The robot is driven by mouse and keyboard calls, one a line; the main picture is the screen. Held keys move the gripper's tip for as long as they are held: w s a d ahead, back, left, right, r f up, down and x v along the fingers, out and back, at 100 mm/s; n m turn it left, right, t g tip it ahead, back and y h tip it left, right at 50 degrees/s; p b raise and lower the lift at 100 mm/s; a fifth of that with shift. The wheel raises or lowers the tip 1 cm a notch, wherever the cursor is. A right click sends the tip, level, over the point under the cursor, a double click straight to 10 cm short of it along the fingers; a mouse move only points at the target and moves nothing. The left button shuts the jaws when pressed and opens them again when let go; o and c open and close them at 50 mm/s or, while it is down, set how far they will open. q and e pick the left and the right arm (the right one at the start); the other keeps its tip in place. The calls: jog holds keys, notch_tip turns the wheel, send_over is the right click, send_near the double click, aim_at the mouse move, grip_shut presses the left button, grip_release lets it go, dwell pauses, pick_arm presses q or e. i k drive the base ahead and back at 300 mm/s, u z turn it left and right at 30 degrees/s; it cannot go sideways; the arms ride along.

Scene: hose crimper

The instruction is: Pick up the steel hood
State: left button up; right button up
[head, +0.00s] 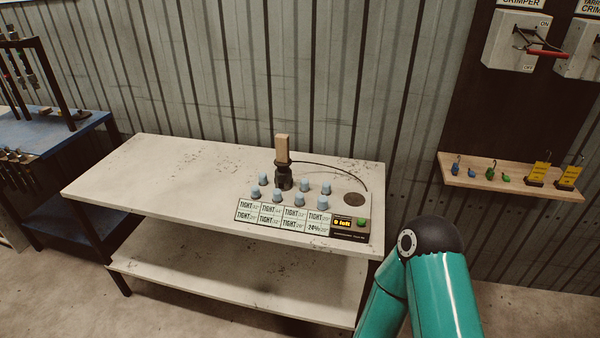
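I cannot make out a steel hood for certain in the head view. On the white table (130,181) stands a tester panel (356,198) with several blue-grey knobs, rows of labels reading "TIGHT" and a small lit display. A black fitting (284,180) stands upright at the panel's back, with a tan block (282,148) on top and a black cable running to the right. A teal link of my arm shows at the lower right, beside the table's front right corner. Neither of my grippers is in view.
A wall shelf (492,178) at the right holds small blue and green padlocks and yellow tags. A grey switch box (505,50) with a red lever hangs above it. A blue bench (75,128) with racks stands at the left. The table's left half is clear.

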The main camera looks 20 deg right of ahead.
aim_at(283, 179)
jog(key=u, duration=0.05)
jog(key=i, duration=1)
jog(key=z, duration=0.05)
